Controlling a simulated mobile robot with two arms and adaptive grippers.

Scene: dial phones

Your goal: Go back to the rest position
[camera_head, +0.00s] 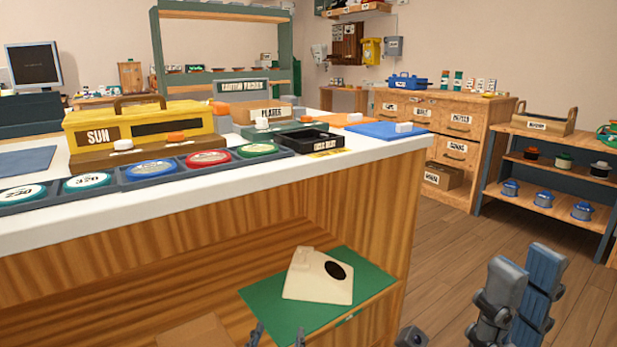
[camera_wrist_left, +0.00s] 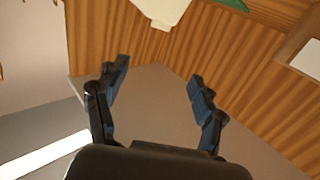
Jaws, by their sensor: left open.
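A cream wedge-shaped phone body (camera_head: 312,283) with a black oval on its face rests on a green mat (camera_head: 262,304) on the counter's lower shelf. Its edge also seems to show at the top of the left wrist view (camera_wrist_left: 162,10). My left gripper (camera_head: 278,338) is at the bottom edge of the head view, below the phone and apart from it; only its fingertips show. In the left wrist view the same gripper (camera_wrist_left: 157,80) is open with nothing between its fingers. My right gripper (camera_head: 520,285) is at lower right, over the floor, its fingers overlapping in view.
The white counter (camera_head: 355,160) carries a yellow SUN toolbox (camera_head: 190,121), a row of coloured round pieces in a tray (camera_head: 150,172) and a black tray (camera_head: 305,139). A wooden drawer cabinet (camera_head: 440,118) and a shelf unit (camera_head: 535,160) stand at right. The wooden floor between is clear.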

